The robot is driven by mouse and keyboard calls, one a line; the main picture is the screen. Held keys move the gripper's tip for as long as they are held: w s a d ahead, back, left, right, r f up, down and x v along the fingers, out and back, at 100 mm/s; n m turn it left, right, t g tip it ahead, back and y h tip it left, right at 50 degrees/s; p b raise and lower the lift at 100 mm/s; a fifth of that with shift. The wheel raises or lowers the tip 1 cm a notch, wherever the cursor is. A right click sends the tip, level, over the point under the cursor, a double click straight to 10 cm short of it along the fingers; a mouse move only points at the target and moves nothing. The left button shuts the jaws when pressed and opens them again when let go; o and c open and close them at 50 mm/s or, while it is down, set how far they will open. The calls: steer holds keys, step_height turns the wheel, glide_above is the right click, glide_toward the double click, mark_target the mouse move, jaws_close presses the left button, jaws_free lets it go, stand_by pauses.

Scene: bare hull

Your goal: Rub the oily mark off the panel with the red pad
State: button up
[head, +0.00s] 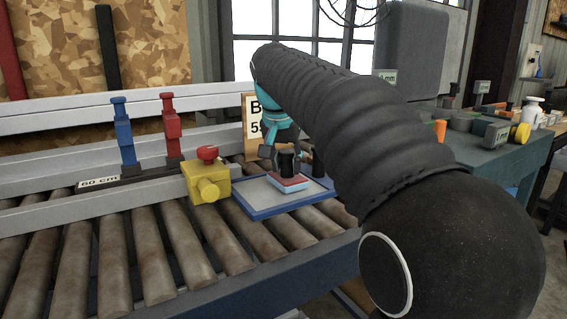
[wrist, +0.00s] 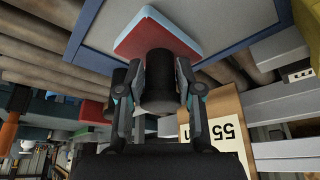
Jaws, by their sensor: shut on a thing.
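The panel is a grey plate with a blue frame (head: 252,199) lying on the roller conveyor; part of it also shows in the wrist view (wrist: 112,22). The red pad (head: 289,181) has a light blue layer and a black upright handle (head: 287,163). It is over the panel's right part, on it or just above; I cannot tell which. My gripper (head: 283,157) is shut on the pad's handle, and the wrist view shows both fingers around it (wrist: 158,88). I see no oily mark on the bare part of the panel; the pad and arm hide some of it.
A yellow box with a red knob (head: 206,178) stands close to the panel's left. Blue (head: 124,135) and red (head: 171,130) clamps stand behind the rollers. A cardboard sign (head: 252,128) is behind the panel. A cluttered workbench (head: 490,160) is at right.

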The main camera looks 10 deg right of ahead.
steer(key=shift+r, duration=4.5)
